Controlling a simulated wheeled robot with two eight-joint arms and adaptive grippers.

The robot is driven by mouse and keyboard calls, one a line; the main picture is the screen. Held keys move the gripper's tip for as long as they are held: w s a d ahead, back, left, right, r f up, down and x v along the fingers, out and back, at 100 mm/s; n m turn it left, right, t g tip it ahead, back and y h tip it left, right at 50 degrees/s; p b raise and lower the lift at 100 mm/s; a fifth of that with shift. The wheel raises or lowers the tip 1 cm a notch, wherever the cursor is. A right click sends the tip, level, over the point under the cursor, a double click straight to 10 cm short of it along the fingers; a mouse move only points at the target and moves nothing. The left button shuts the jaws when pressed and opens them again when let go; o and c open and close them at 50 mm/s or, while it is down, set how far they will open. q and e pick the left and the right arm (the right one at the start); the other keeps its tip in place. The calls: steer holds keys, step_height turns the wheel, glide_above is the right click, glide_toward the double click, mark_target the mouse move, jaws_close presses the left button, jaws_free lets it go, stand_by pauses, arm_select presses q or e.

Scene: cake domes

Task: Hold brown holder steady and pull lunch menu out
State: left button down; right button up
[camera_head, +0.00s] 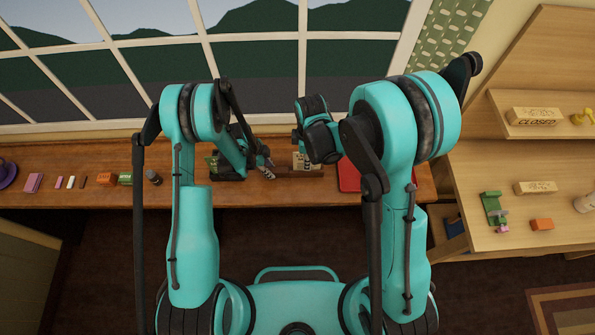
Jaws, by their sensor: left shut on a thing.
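The brown holder (299,174) is a low, dark wooden bar on the long table below the window. A cream card, apparently the lunch menu (298,160), stands upright at the holder; its writing is too small to read. My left gripper (267,170) is at the holder's left end and shut on it. My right gripper (309,160) is at the card, right above the holder. Its fingers are small and partly hidden by my wrist, so I cannot tell whether they are open or shut on the card.
A red tray (349,175) lies just right of the holder, partly behind my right arm. Several small blocks, a dark cylinder (153,177) and a purple hat-like thing (7,173) stand along the table's left. A wooden shelf desk (520,205) with signs stands at right.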

step_height(320, 180, up, 9)
steer(key=shift+r, duration=0.2)
steer(key=shift+w+f, duration=0.1)
steer(key=shift+w, duration=0.1)
steer(key=shift+c, duration=0.8)
steer(key=shift+n, duration=0.5)
steer(key=shift+w+d+f, duration=0.1)
steer(key=shift+w+f, duration=0.65)
steer(key=shift+f, duration=1)
steer(key=shift+w+d+f, duration=0.1)
steer(key=shift+w+f, duration=0.65)
steer(key=shift+f, duration=1.05)
steer(key=shift+w+f, duration=0.75)
steer(key=shift+f, duration=1)
jaws_close()
